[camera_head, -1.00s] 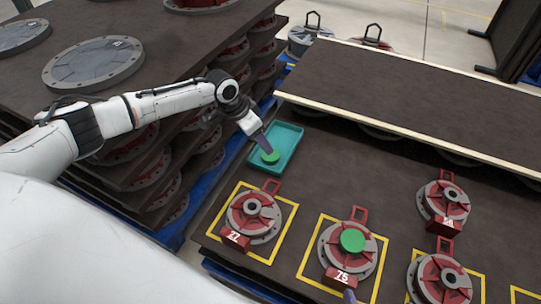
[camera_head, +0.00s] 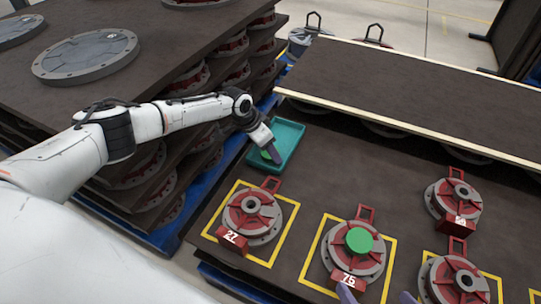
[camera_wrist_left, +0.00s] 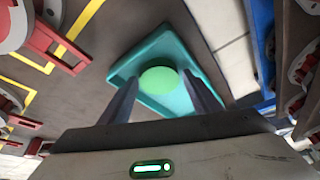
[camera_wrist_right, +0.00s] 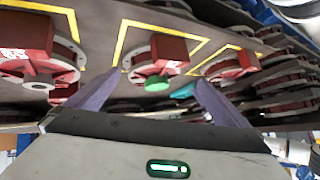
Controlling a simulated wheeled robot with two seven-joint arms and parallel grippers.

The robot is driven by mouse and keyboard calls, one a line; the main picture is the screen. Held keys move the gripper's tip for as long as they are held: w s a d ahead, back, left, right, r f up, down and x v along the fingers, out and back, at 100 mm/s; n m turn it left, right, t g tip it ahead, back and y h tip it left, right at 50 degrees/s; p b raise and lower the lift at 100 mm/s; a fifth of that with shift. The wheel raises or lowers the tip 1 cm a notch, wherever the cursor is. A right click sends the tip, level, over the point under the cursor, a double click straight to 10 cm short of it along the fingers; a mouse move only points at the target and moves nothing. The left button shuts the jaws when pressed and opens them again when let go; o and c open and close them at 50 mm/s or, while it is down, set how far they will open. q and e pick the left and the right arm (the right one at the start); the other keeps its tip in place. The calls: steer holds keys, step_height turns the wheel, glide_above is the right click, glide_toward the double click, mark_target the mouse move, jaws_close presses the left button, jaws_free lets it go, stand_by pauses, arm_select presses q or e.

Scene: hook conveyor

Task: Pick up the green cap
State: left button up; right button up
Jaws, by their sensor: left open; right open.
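A green cap (camera_wrist_left: 158,80) lies in the teal tray (camera_head: 289,141). It is mostly hidden behind my left gripper in the head view. My left gripper (camera_head: 272,158) is open over the tray, and in the left wrist view its fingers (camera_wrist_left: 160,84) appear either side of the cap; contact cannot be told. A second green cap (camera_head: 359,241) sits on the red and grey part marked 75 (camera_head: 341,266). My right gripper (camera_head: 376,297) is open at the bottom edge of the head view. The second cap also shows between its fingers in the right wrist view (camera_wrist_right: 158,84).
Red and grey parts stand nearby, one marked 27 (camera_head: 240,217) in a yellow square, others at the right (camera_head: 456,202). A raised dark board (camera_head: 410,90) runs behind. Stacked pallets (camera_head: 110,60) stand left. Dark surface between tray and parts is clear.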

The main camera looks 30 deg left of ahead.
arm_select(q)
steer(key=c, duration=0.8)
steer(key=shift+r, duration=0.1)
